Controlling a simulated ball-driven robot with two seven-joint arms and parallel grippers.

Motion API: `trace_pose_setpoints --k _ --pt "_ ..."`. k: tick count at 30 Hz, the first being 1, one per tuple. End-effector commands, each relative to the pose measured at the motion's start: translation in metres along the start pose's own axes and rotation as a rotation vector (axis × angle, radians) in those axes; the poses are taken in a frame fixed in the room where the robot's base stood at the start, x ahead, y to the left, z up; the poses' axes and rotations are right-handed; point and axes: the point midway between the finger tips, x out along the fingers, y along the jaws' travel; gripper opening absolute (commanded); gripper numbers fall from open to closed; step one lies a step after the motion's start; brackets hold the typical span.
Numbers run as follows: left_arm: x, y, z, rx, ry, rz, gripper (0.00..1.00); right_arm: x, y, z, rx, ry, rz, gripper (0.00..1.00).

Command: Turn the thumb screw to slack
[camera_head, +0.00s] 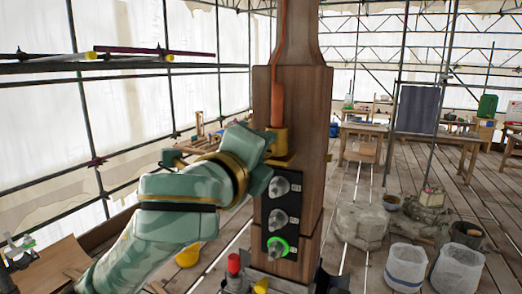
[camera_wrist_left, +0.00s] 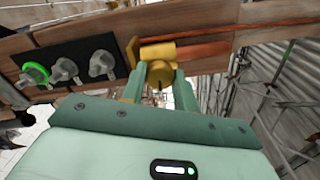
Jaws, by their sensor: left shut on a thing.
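A brass clamp (camera_head: 281,141) sits on the wooden post (camera_head: 303,100), around the lower end of an orange-sheathed cable (camera_head: 277,100). My left gripper (camera_head: 268,143) reaches the clamp from the left. In the left wrist view my left gripper (camera_wrist_left: 159,86) is shut on the brass thumb screw (camera_wrist_left: 158,73), which sticks out from the brass clamp's barrel (camera_wrist_left: 159,52). The screw is between the fingers. In the head view the arm and fingers hide the screw. My right gripper is in neither view.
Below the clamp, a black panel (camera_head: 267,208) carries three grey knobs; the lowest has a lit green ring (camera_head: 278,247). A red-capped object (camera_head: 234,264) stands at the post's foot. White buckets (camera_head: 406,267) and stone blocks (camera_head: 361,226) stand on the plank floor at right. Scaffold poles surround the place.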

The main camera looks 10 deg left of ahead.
Motion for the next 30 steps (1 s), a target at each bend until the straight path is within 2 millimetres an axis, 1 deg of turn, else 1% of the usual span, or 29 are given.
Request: trace_pose_setpoints --k 30 --pt "0.0001 0.0009 -0.0006 -0.966 0.0 0.001 0.07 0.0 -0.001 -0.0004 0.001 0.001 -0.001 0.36"
